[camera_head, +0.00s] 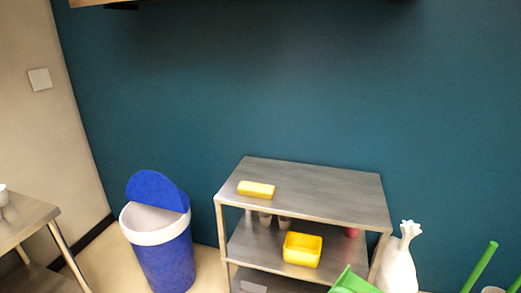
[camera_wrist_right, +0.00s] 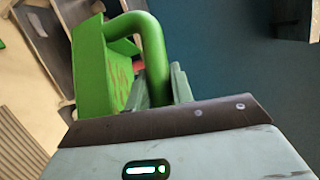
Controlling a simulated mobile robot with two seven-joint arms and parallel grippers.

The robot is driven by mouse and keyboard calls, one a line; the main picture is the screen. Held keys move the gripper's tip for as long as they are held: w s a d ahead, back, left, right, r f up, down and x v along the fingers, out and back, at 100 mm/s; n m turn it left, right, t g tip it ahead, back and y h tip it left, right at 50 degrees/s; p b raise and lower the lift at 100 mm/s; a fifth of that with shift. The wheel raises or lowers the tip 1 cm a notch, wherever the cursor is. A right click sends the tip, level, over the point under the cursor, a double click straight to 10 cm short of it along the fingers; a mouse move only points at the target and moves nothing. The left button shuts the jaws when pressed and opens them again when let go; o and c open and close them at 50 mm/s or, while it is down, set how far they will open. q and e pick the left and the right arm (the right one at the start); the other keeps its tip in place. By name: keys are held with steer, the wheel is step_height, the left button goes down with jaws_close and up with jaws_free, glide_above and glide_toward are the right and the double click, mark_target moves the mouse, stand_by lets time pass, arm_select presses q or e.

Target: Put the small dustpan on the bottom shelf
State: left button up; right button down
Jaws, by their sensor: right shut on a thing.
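The green dustpan (camera_wrist_right: 91,70) fills the middle left of the right wrist view, with its curved handle (camera_wrist_right: 152,45). My right gripper (camera_wrist_right: 160,88) is shut on this handle; the fingertips are partly hidden. In the head view a green piece, likely the same dustpan (camera_head: 353,282), shows at the bottom edge in front of the metal shelf unit (camera_head: 310,187). The unit's bottom shelf is mostly cut off by the frame, with a grey item (camera_head: 253,287) at its left. My left gripper is not in view.
A yellow sponge (camera_head: 256,189) lies on the top shelf and a yellow bin (camera_head: 302,251) stands on the middle one. A green stick (camera_head: 480,267) rises at lower right.

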steer(key=w+r, duration=0.4)
steer(key=r, duration=0.1)
stand_by(0.3)
stand_by(0.6)
